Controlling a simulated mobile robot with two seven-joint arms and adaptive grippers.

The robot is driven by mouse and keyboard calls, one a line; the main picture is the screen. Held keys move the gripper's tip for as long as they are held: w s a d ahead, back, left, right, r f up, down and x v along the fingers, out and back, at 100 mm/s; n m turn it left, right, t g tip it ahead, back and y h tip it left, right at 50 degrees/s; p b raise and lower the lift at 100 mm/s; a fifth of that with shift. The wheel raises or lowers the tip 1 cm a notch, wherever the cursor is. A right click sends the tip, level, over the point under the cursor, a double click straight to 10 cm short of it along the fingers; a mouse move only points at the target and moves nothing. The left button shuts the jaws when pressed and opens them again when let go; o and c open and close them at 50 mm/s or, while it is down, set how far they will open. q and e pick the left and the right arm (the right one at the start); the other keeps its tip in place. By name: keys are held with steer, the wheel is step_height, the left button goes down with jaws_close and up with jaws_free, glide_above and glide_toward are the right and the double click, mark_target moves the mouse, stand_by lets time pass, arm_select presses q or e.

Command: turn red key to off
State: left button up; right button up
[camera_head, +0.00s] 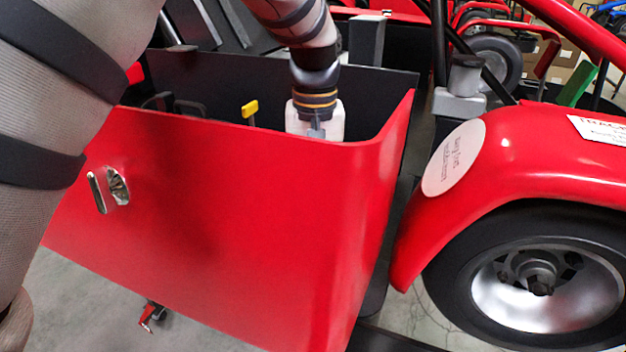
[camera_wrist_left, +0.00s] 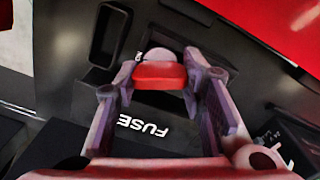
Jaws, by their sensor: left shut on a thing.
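The red key (camera_wrist_left: 160,77) shows in the left wrist view as a red bar in front of a round pale base, above a dark panel. My left gripper (camera_wrist_left: 161,88) has one finger on each side of the key and is shut on it. In the head view my left gripper's pale body (camera_head: 316,122) reaches down inside the kart's red side panel (camera_head: 230,200). The panel hides the fingers and the key there. My right gripper is in neither view.
A yellow-topped lever (camera_head: 250,109) stands left of the gripper, inside the panel. A dark box marked FUSE (camera_wrist_left: 145,130) lies below the key. The red fender (camera_head: 530,150) and black wheel (camera_head: 540,280) are at the right. A dark wall (camera_head: 385,85) stands behind.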

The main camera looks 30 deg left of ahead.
arm_select(q)
steer(key=shift+r+n, duration=0.1)
steer(key=shift+n, duration=0.3)
steer(key=o, duration=1.2)
